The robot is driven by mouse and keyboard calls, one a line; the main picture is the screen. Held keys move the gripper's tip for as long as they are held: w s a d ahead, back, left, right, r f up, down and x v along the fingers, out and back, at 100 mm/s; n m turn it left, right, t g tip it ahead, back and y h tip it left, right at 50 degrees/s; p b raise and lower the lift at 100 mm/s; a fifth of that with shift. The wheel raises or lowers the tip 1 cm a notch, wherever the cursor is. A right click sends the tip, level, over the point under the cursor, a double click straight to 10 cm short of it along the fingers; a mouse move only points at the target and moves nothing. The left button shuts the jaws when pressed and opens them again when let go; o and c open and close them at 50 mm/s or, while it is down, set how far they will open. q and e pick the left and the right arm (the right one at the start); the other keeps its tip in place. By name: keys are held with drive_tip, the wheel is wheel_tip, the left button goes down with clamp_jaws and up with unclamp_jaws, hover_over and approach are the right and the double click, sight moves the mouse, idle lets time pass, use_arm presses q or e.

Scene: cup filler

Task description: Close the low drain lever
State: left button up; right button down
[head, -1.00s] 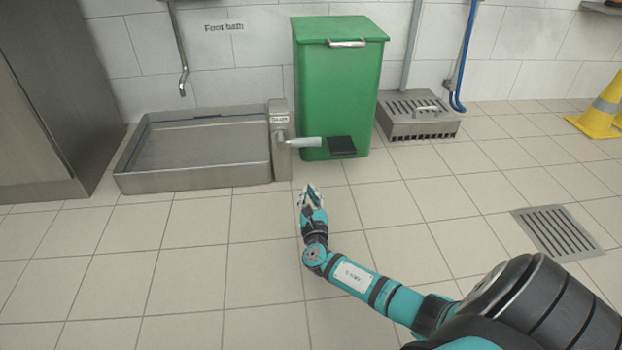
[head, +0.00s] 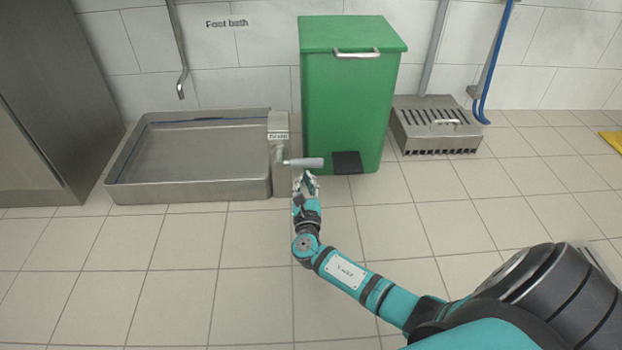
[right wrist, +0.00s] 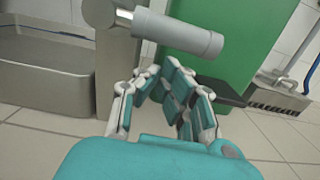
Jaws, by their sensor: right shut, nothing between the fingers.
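The drain lever (head: 304,162) is a grey cylindrical handle that sticks out to the right, roughly level, from a metal post (head: 278,128) at the right end of the foot bath (head: 190,193). In the right wrist view the lever (right wrist: 178,32) crosses the upper middle, just beyond and above my fingers. My right gripper (head: 305,178) is shut and empty, just below and in front of the lever. The right wrist view shows its fingers (right wrist: 170,88) drawn together; I cannot tell whether they touch the lever. My left gripper is not in view.
A green pedal bin (head: 345,100) stands right behind the lever, its black pedal (head: 347,162) close to the lever's end. A slotted metal drain box (head: 435,127) stands further right. A steel cabinet (head: 40,100) is at the left. The tiled floor in front is clear.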

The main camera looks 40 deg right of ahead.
drive_tip(key=shift+r, duration=0.15)
drive_tip(key=shift+d+r+n+p, duration=0.2)
drive_tip(key=shift+r+n+p, duration=0.2)
drive_tip(key=shift+r+p, duration=0.55)
drive_tip(key=shift+w+f, duration=0.1)
drive_tip(key=shift+f, duration=0.05)
